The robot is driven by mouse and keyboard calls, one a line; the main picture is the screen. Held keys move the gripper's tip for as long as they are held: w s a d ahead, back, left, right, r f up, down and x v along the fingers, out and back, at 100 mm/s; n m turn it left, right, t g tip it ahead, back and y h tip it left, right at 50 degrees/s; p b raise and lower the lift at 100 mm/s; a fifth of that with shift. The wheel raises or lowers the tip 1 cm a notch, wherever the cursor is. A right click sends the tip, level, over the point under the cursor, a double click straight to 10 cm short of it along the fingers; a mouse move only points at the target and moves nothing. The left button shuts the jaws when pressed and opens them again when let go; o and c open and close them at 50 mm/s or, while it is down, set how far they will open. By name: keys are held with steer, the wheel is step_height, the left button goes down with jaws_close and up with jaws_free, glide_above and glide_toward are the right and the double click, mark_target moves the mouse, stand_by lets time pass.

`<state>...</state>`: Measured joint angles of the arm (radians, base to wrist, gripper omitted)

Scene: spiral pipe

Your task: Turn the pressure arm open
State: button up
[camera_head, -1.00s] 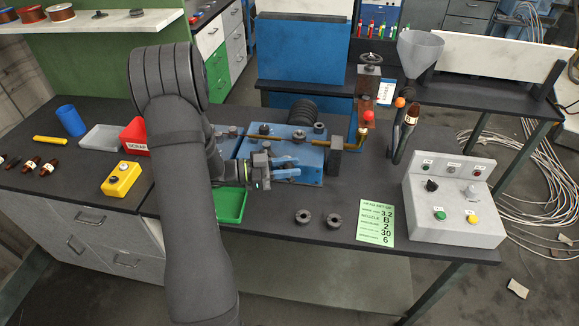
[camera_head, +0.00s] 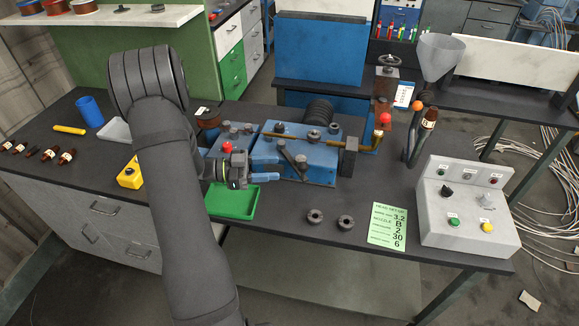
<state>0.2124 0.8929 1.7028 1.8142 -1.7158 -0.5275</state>
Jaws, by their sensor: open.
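The blue machine block (camera_head: 323,165) stands on the dark bench, with a brass rod (camera_head: 285,135) across its top. A short dark lever (camera_head: 290,154) lies slantwise on the block's front left and looks like the pressure arm. A red ball knob (camera_head: 227,147) shows just behind my gripper; what it is fixed to is hidden. My gripper (camera_head: 276,173) has blue fingers pointing right, at the block's front left corner, below and left of the lever. It is open and appears empty. I cannot tell whether a finger touches the block.
A green tray (camera_head: 235,205) lies under my gripper. Two dark rings (camera_head: 330,220), a green set-up card (camera_head: 388,225) and a grey control box (camera_head: 465,215) are to the right. A yellow box (camera_head: 130,175) is left of my arm.

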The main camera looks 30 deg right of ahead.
mark_target(304, 167)
steer(key=v, duration=0.8)
steer(key=x, duration=1.7)
steer(key=shift+s+d, duration=0.15)
steer(key=shift+d, duration=0.05)
steer(key=shift+a, duration=0.1)
steer(key=shift+s+d, duration=0.15)
steer(key=shift+d, duration=0.1)
steer(key=shift+d+n+t+h, duration=0.9)
steer(key=shift+d+n+t, duration=0.7)
steer(key=shift+d+t, duration=0.55)
steer(key=shift+a, duration=0.15)
